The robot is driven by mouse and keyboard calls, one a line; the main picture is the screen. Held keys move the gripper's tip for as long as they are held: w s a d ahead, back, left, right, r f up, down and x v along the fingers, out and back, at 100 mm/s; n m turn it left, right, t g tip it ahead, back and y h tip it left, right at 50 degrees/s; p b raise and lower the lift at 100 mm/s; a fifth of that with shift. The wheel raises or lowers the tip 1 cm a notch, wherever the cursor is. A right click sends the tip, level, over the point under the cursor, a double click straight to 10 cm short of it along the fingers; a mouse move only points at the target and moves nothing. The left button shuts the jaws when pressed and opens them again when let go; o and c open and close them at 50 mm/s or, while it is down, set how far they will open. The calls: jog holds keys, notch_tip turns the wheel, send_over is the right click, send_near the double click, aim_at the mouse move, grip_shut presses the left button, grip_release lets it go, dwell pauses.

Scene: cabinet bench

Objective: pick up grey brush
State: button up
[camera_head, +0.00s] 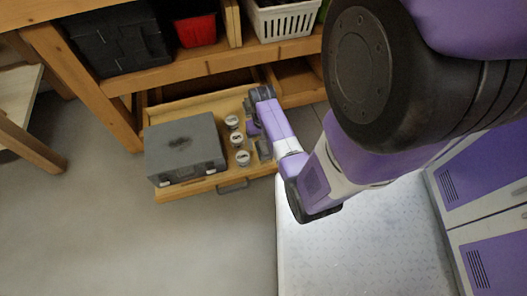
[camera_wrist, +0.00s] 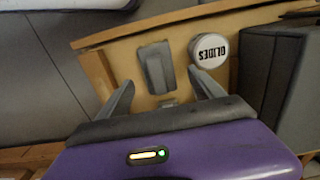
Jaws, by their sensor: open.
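The grey brush (camera_wrist: 157,66) lies in the open wooden drawer (camera_head: 205,186), beside a white-lidded jar. In the wrist view it is a dark grey piece with a broad upper part. It seems to show in the head view too (camera_head: 264,150), partly hidden by my arm. My gripper (camera_wrist: 163,88) is open and empty. Its two fingers stand apart on either side of the brush's lower end, and the brush lies just beyond their tips. I cannot tell the exact height above it. In the head view my gripper (camera_head: 252,122) is over the drawer's right part.
A large grey case (camera_head: 185,150) fills the drawer's left side. Several white-lidded jars (camera_head: 238,140) stand between case and brush; one lid (camera_wrist: 209,51) is close by the right finger. The drawer's front (camera_wrist: 120,36) and the bench frame (camera_head: 215,65) edge the space.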

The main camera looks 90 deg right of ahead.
aim_at(263, 145)
notch_tip(263, 145, down, 4)
jog(key=b, duration=0.2)
jog(key=shift+s+f+b, duration=0.15)
jog(key=shift+f+b, duration=0.05)
jog(key=shift+b, duration=0.15)
jog(key=shift+c, duration=0.3)
jog(key=c, duration=1.5)
notch_tip(263, 145, up, 20)
jog(key=p, duration=1)
